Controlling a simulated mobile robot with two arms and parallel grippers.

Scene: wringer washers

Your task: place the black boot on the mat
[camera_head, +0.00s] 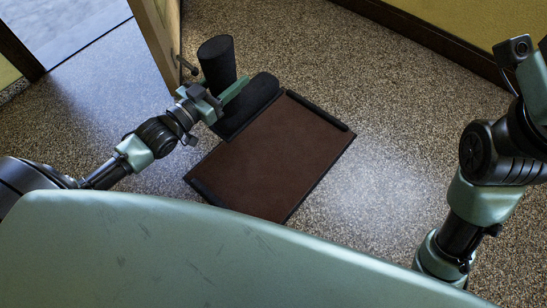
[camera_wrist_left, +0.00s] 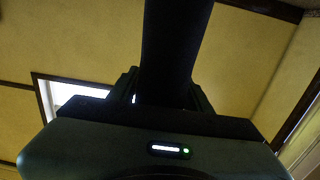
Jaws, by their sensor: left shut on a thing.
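The black boot has an upright cylindrical shaft (camera_head: 217,60) in the head view. A long rounded black part (camera_head: 254,98) extends beside it along the mat's far left edge; I cannot tell whether it touches the mat. My left gripper (camera_head: 232,92) is shut on the boot, with a green finger crossing in front of it. In the left wrist view a dark column, the boot (camera_wrist_left: 175,45), rises between the jaws. The mat (camera_head: 265,160) is a brown rectangle with black raised edges on the floor. My right arm is at the right; its gripper does not show.
A wooden door (camera_head: 158,35) stands open behind the boot, its dark handle (camera_head: 187,67) close to the shaft. A yellow wall with a dark baseboard (camera_head: 430,38) runs along the back right. The speckled floor (camera_head: 370,130) right of the mat is clear.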

